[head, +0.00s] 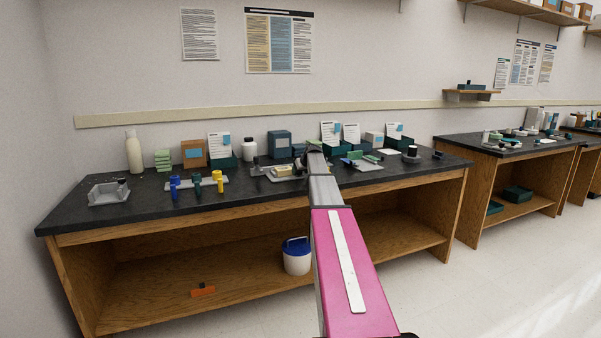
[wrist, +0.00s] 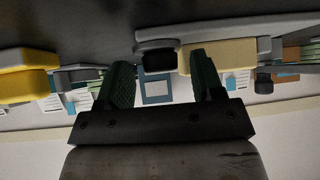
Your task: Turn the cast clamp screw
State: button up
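In the wrist view, which looks upside down, a black knob-like screw head (wrist: 158,61) sits at the end of a grey clamp part (wrist: 208,28). A cream block (wrist: 222,56), perhaps the cast, is beside it. My gripper (wrist: 160,66) has two dark green ridged fingers spread apart, with the knob showing in the gap between them. Whether either finger touches it I cannot tell. In the head view, the grey clamp (head: 263,171) lies on the dark bench, just left of my arm's end. My arm hides part of it, and the fingers are not clear there.
The dark bench top (head: 130,208) carries a grey tray (head: 109,196) at left and a rack with blue, green and yellow-handled tools (head: 219,181). Boxes, a bottle (head: 133,152) and cards stand along the back. A yellow thing (wrist: 25,75) shows at the wrist view's left.

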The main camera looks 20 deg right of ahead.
jog(key=v, duration=1.1)
jog(key=shift+w, duration=0.1)
